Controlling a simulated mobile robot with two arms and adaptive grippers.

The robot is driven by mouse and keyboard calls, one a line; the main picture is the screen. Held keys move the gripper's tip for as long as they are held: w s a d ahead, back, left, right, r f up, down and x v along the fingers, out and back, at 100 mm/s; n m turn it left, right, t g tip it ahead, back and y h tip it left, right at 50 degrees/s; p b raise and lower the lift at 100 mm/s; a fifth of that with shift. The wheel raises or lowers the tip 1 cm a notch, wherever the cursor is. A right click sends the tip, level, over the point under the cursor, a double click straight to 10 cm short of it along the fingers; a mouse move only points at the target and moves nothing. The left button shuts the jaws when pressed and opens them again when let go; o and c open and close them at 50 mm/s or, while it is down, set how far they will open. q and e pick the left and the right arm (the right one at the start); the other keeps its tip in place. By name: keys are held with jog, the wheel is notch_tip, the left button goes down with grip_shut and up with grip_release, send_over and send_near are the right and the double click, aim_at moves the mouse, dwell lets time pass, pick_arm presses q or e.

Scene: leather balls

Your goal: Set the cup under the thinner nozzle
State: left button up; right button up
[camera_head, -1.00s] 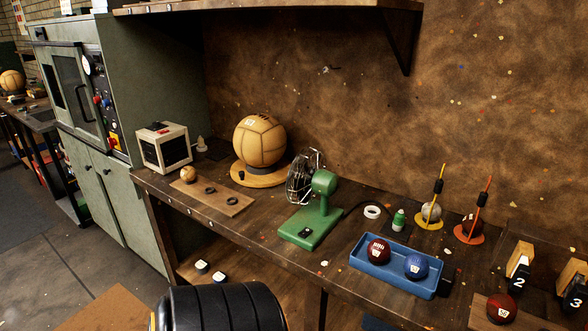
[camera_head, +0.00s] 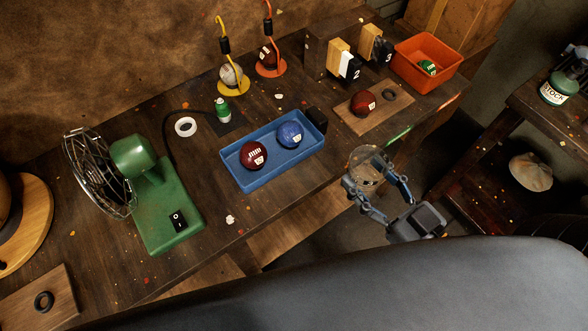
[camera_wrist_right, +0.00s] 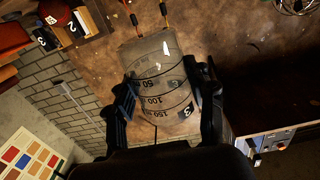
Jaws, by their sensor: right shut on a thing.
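My right gripper (camera_head: 378,190) is shut on a clear cup (camera_head: 365,168), held in the air just off the table's front edge. In the right wrist view the cup (camera_wrist_right: 160,85) sits between the two fingers (camera_wrist_right: 163,95); it has dark rings marked 50, 100 and 150 and looks empty. I cannot make out a nozzle for certain. Two wooden blocks with dark fronts stand at the back right of the table, one numbered 2 (camera_head: 341,60) and one numbered 3 (camera_head: 372,42). My left gripper is not in view.
A blue tray (camera_head: 232,172) with a red and a blue ball lies left of the cup. A wooden board (camera_head: 395,100) with a red ball and an orange bin (camera_head: 445,55) are beyond it. A green fan (camera_head: 165,205) stands left. A teal STOCK bottle (camera_head: 553,92) is far right.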

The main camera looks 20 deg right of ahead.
jog(key=shift+w+a+f, duration=0.3)
jog(key=shift+w+a, duration=0.15)
jog(key=shift+w, duration=0.3)
jog(key=w+a+f, duration=0.2)
jog(key=w, duration=0.1)
jog(key=w+a+f+p, duration=0.1)
jog(key=w+a+f, duration=0.1)
jog(key=f, duration=0.1)
jog(key=w+a+f, duration=0.2)
jog(key=w+f, duration=0.1)
jog(key=shift+w+a+p, duration=0.2)
jog(key=shift+w+p, duration=0.1)
jog(key=shift+p, duration=0.1)
jog(key=shift+w+a+f, duration=0.2)
jog(key=shift+w+f, duration=0.1)
jog(key=shift+f, duration=0.15)
notch_tip(320, 180, down, 3)
jog(key=shift+w+a+f, duration=0.1)
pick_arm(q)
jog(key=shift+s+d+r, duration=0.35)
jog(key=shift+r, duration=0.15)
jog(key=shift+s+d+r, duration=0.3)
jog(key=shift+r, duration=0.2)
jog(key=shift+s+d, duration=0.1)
pick_arm(e)
jog(key=shift+f, duration=0.15)
jog(key=o, duration=1.2)
jog(key=shift+o, duration=0.2)
